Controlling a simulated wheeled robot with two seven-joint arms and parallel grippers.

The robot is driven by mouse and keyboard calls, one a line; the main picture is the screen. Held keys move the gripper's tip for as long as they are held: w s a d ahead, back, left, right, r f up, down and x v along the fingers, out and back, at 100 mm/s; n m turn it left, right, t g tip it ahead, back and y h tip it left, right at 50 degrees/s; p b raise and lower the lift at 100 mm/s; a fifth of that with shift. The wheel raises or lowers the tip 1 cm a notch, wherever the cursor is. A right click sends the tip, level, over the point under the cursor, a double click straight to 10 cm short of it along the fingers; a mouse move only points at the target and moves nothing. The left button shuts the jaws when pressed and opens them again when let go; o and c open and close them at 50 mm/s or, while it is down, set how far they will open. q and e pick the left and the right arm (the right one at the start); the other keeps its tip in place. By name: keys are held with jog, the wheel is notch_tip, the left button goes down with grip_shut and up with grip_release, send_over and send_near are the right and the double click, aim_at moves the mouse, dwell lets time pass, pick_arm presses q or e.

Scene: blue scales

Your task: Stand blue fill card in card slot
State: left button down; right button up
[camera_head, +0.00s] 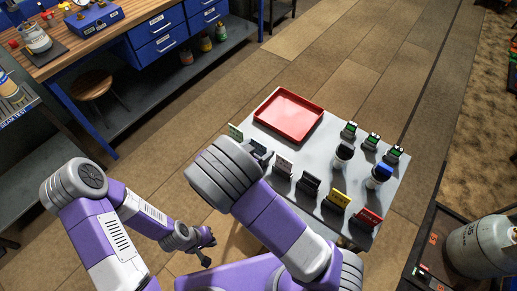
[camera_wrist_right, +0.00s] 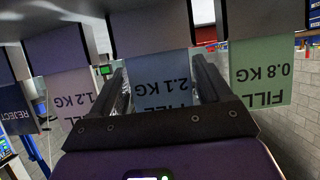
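The blue card (camera_wrist_right: 161,82), printed FILL 2.1 KG, appears inverted in the right wrist view. Its edge meets a dark holder (camera_wrist_right: 150,22). My right gripper (camera_wrist_right: 162,85) is open, with one finger toward each side of the card and gaps showing at the card's edges. In the head view my right gripper (camera_head: 259,153) is at the card row and mostly hides this card. My left gripper (camera_head: 208,247) is open and empty, away from the table. I cannot make out an empty card slot.
A green card (camera_wrist_right: 262,75) and a pinkish card (camera_wrist_right: 73,97) flank the blue one closely. Yellow (camera_head: 340,198) and red (camera_head: 369,216) cards stand farther along the grey table (camera_head: 258,134). A red tray (camera_head: 288,116) and small devices with green displays (camera_head: 372,140) are behind.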

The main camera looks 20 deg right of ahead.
jog(key=o, duration=0.3)
jog(key=p+v, duration=0.1)
jog(key=v, duration=0.6)
jog(key=shift+s+a+r+p, duration=0.1)
jog(key=shift+s+a+p, duration=0.15)
jog(key=shift+p, duration=0.05)
dwell(0.4)
